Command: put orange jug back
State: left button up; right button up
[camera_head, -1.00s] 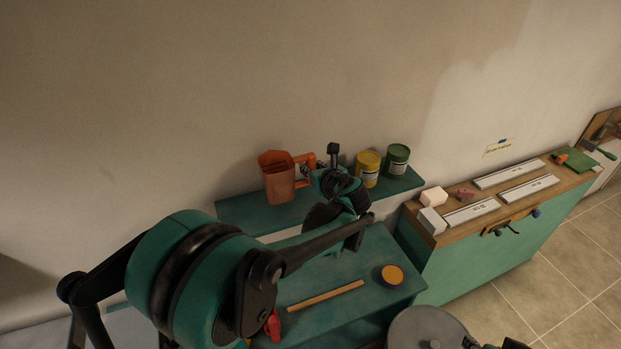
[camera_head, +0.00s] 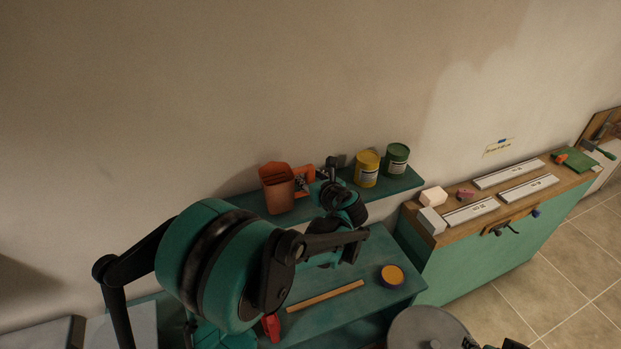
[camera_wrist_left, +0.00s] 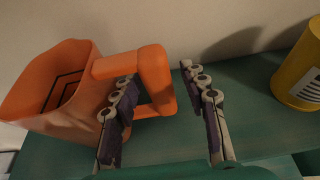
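The orange jug (camera_head: 277,190) is at the left part of the narrow green shelf (camera_head: 405,184) against the wall. It looks upright and seems to rest on the shelf, though its base contact is hard to see. My left gripper (camera_head: 312,180) is at its handle, on the jug's right side. In the left wrist view the jug (camera_wrist_left: 85,100) is at the left, its handle bar between the fingers of the left gripper (camera_wrist_left: 160,75). The left finger reaches into the handle loop; the right finger is clear of the handle. The gripper is open.
A yellow tin (camera_head: 367,168) and a green tin (camera_head: 396,159) stand on the shelf to the right. A lower green surface holds a wooden stick (camera_head: 325,296) and an orange-topped round tin (camera_head: 391,276). A wooden-topped cabinet (camera_head: 500,217) with several items stands at the right.

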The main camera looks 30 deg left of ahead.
pick_arm(q)
jog(key=shift+r, duration=0.1)
jog(key=shift+s+d+r, duration=0.15)
jog(key=shift+d+r, duration=0.05)
jog(key=v, duration=1.1)
jog(key=s+d+f+n+h, duration=0.2)
jog(key=s+n+h, duration=0.1)
jog(key=s+n, duration=0.3)
jog(key=s+d+f+n+g+h, duration=0.1)
jog(key=s+d+f+n+h, duration=0.1)
jog(key=s+n, duration=0.4)
jog(key=s+d+f+n+h, duration=0.3)
jog(key=s+n+h, duration=0.2)
jog(key=n, duration=0.9)
jog(key=shift+s+d+p, duration=0.35)
jog(key=shift+s+d, duration=0.05)
jog(key=shift+s, duration=0.65)
jog(key=shift+f, duration=0.15)
